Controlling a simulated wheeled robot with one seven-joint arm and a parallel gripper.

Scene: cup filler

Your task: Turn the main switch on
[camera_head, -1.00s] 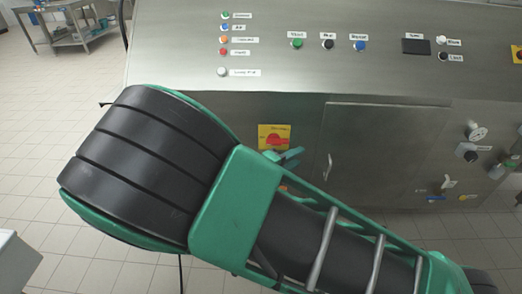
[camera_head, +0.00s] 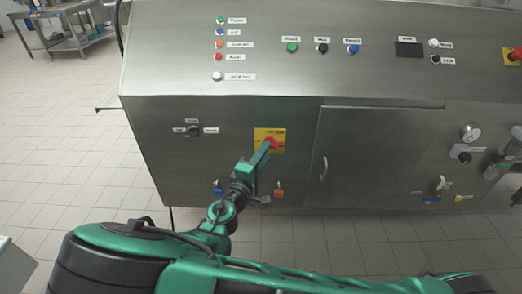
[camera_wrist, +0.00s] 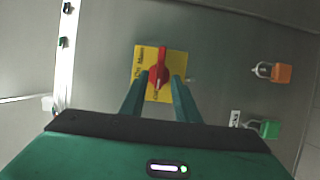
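The main switch is a red rotary knob (camera_wrist: 159,70) on a yellow plate (camera_wrist: 174,62) on the steel cabinet front. In the head view, the knob (camera_head: 271,142) and plate (camera_head: 261,132) show just beyond my gripper (camera_head: 264,152). In the wrist view, my gripper (camera_wrist: 158,82) is open, with one green finger on each side of the knob's lower part. Gaps show between fingers and knob, and I see no contact. The knob's long grip runs nearly upright in the wrist view. How deep the fingertips reach is hard to tell.
A black selector (camera_head: 193,130) sits left of the switch. Below are a blue fitting (camera_head: 217,187) and an orange one (camera_head: 278,189). A door handle (camera_head: 323,168) stands out to the right. Buttons, including a green one (camera_head: 292,47), line the sloped panel above.

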